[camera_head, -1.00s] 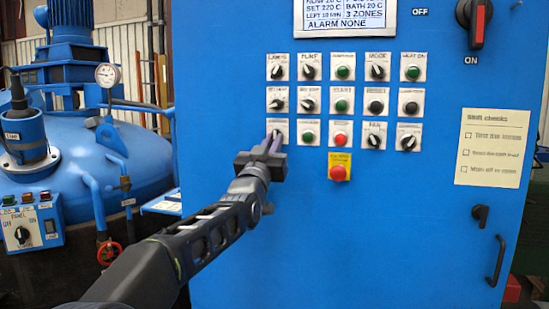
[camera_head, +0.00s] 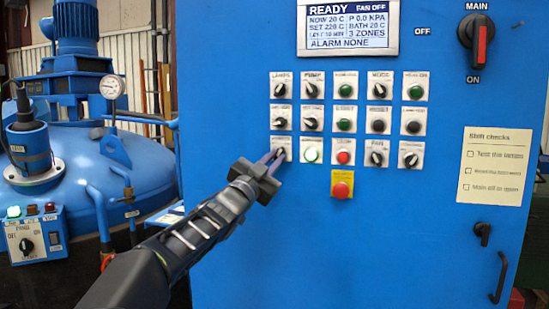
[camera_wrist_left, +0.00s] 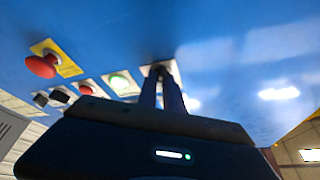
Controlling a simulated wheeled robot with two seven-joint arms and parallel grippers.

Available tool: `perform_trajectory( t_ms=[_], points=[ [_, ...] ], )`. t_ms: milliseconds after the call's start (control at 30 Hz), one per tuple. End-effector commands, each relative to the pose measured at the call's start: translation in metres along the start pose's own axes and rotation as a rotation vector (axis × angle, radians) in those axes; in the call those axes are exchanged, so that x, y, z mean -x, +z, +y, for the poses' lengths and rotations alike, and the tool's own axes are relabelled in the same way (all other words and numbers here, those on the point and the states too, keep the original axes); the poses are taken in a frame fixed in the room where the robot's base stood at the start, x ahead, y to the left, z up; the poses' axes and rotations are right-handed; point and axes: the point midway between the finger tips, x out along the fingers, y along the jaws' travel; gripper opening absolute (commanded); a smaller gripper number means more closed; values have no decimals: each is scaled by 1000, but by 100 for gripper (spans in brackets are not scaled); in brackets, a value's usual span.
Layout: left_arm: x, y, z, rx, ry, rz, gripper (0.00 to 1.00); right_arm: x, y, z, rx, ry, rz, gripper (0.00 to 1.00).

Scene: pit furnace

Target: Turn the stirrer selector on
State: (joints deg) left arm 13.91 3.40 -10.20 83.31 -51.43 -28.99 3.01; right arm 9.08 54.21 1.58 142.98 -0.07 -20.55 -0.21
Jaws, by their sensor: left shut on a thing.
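The stirrer selector (camera_head: 281,146) is a black knob on a white plate at the left end of the bottom row on the blue cabinet; its label is too small to read surely. My left gripper (camera_head: 273,161) is shut on its knob, and the fingers hide part of it. In the left wrist view the two fingers (camera_wrist_left: 162,92) reach the plate (camera_wrist_left: 158,70) and close on the knob. A green lamp (camera_head: 311,151) just to the right is lit. My right gripper is not in view.
A red button on a yellow plate (camera_head: 342,186) sits below the rows. The display (camera_head: 348,27) reads READY, FAN OFF and ALARM NONE. The main switch (camera_head: 477,44) is at the upper right. A blue furnace vessel (camera_head: 90,150) and a small panel box (camera_head: 30,236) stand left.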

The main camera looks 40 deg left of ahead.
Motion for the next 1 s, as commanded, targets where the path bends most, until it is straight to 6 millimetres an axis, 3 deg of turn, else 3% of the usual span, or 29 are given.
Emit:
perform_trajectory(
  t_ms=[233, 267, 500, 800, 1000],
  points=[
    [0, 0, 0, -4, 0, 1, 0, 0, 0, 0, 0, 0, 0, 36],
    [0, 0, 0, -4, 0, 1, 12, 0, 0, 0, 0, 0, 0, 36],
    [0, 0, 0, -2, 0, 1, 32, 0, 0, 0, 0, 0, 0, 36],
    [2, 0, 0, -1, -1, 1, 33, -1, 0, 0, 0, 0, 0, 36],
    [21, 1, 0, -1, -2, 1, 33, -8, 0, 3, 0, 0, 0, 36]
  ],
)
